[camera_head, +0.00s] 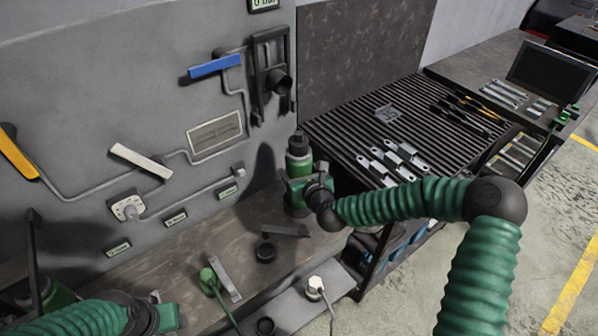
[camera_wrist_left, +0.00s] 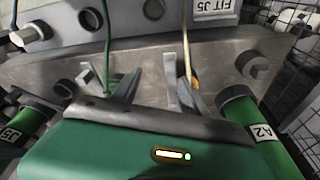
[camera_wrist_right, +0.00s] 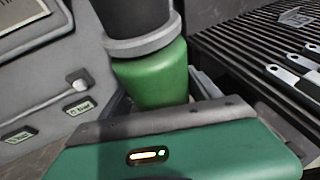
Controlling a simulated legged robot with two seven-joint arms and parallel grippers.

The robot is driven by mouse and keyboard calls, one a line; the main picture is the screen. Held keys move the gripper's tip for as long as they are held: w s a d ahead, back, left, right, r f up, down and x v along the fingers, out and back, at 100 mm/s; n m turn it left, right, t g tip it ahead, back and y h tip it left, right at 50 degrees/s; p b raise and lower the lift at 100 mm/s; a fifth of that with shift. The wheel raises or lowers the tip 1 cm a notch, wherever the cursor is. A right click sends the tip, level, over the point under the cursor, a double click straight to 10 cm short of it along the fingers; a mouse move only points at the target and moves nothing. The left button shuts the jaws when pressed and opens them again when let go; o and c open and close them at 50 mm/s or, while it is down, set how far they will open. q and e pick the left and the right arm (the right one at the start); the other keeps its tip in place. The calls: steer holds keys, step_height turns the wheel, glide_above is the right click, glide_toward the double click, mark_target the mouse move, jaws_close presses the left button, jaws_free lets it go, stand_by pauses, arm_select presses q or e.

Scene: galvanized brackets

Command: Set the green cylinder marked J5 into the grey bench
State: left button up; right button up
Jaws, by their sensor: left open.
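A green cylinder with a J5 label (camera_wrist_left: 20,130) lies at the lower left of the left wrist view, partly cut off. Another green cylinder, marked A2 (camera_wrist_left: 250,118), is at the right there. The grey bench (camera_wrist_left: 225,75) has round holes and a FIT J5 label. My left gripper (camera_wrist_left: 145,92) is open above it, nothing between its fingers. In the head view a dark-topped green cylinder (camera_head: 298,165) stands upright at the bench's far end; no label shows.
The wall panel carries a blue lever (camera_head: 214,67), a white lever (camera_head: 140,162) and a yellow lever (camera_head: 18,155). A green plug (camera_head: 208,279) and a white plug (camera_head: 315,285) with cables stand at the front. A ribbed table (camera_head: 345,125) with metal brackets is at right.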

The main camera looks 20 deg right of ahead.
steer(key=o, duration=0.4)
steer(key=shift+s, duration=0.1)
steer(key=shift+c, duration=0.2)
steer(key=shift+f, duration=0.25)
steer(key=p+v, duration=1.2)
steer(key=v, duration=0.5)
steer(key=shift+p, duration=0.3)
steer(key=shift+r, duration=0.1)
